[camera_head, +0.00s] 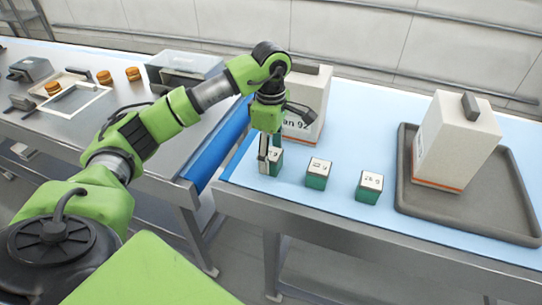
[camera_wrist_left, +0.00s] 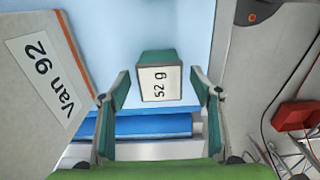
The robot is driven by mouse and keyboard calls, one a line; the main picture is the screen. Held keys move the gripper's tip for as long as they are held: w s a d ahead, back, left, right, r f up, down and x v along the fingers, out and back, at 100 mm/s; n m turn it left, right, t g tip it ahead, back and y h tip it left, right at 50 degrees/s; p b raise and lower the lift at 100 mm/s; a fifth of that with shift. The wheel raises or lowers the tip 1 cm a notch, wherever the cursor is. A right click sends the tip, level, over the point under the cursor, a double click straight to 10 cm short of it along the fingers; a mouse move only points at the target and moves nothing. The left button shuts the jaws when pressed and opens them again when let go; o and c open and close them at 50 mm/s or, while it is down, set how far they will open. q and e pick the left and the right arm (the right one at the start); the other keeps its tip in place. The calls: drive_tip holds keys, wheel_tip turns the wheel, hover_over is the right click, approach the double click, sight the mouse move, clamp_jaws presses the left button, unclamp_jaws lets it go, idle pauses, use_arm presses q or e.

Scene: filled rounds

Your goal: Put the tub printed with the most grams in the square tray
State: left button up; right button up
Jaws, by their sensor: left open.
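Three small green tubs with white printed tops stand in a row on the light blue table. The left tub (camera_head: 273,161) is under my left gripper (camera_head: 265,150); the middle tub (camera_head: 317,174) and right tub (camera_head: 369,187) stand clear to its right. The other two prints are too small to read surely. A dark grey tray (camera_head: 408,199) with rounded corners lies at the right. My right gripper is out of view.
A tall white box (camera_head: 458,140) stands in the grey tray. Another white box (camera_head: 308,105), printed "van 92", stands just behind my gripper. A pale square frame (camera_head: 100,92) and several orange-brown rounds lie on the left metal table, across a blue strip (camera_head: 217,145).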

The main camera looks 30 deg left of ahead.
use_arm(q)
drive_tip(key=shift+f, duration=0.9)
drive_tip(key=c, duration=1.4)
drive_tip(key=shift+o, duration=0.2)
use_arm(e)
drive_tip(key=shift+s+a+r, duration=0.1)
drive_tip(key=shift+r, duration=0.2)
use_arm(q)
drive_tip(key=shift+r, duration=0.1)
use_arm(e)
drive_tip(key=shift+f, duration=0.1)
use_arm(q)
drive_tip(key=shift+r+b, duration=0.5)
drive_tip(key=r+b, duration=0.1)
drive_tip(key=r, duration=0.1)
drive_tip(key=shift+s+d+r+b, duration=0.2)
drive_tip(key=shift+d+r+b, duration=0.15)
drive_tip(key=shift+r, duration=0.05)
drive_tip(key=s+d+r+b, duration=0.1)
drive_tip(key=s+d+r, duration=0.7)
drive_tip(key=d+r, duration=0.1)
drive_tip(key=shift+s+d+b, duration=0.3)
drive_tip(key=shift+s+d, duration=0.1)
drive_tip(key=shift+d, duration=0.1)
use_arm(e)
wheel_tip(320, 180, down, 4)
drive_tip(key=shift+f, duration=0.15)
